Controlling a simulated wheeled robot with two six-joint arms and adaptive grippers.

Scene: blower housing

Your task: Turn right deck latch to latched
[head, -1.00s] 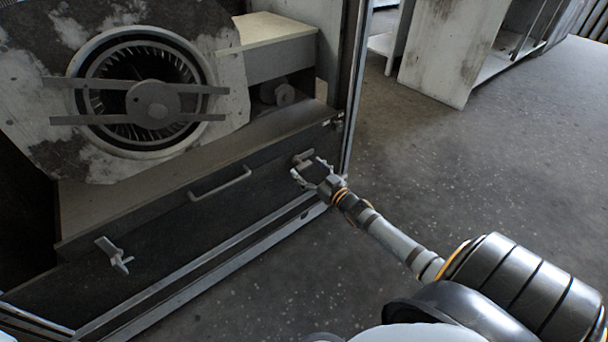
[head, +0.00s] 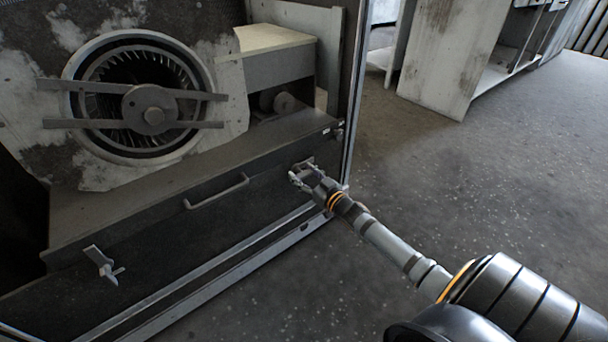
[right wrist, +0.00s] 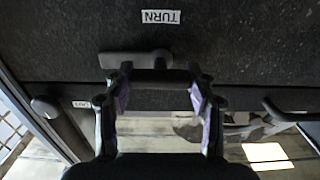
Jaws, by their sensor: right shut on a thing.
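The right deck latch (head: 306,162) is a small grey handle on the dark front panel (head: 150,228) of the deck, near its right end. It also shows in the right wrist view (right wrist: 118,60) as a grey bar lying across the picture below an upside-down "TURN" label (right wrist: 160,17). My right gripper (head: 302,176) is at this latch, its fingers closed in on it. In the right wrist view my right gripper (right wrist: 162,78) has a finger on either side, partly hiding the latch. My left gripper is out of view.
The left deck latch (head: 103,264) and a bar handle (head: 217,191) are on the same panel. The blower (head: 150,100) stands above the deck. A metal frame post (head: 352,110) rises just right of the latch. Open floor (head: 480,190) lies to the right.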

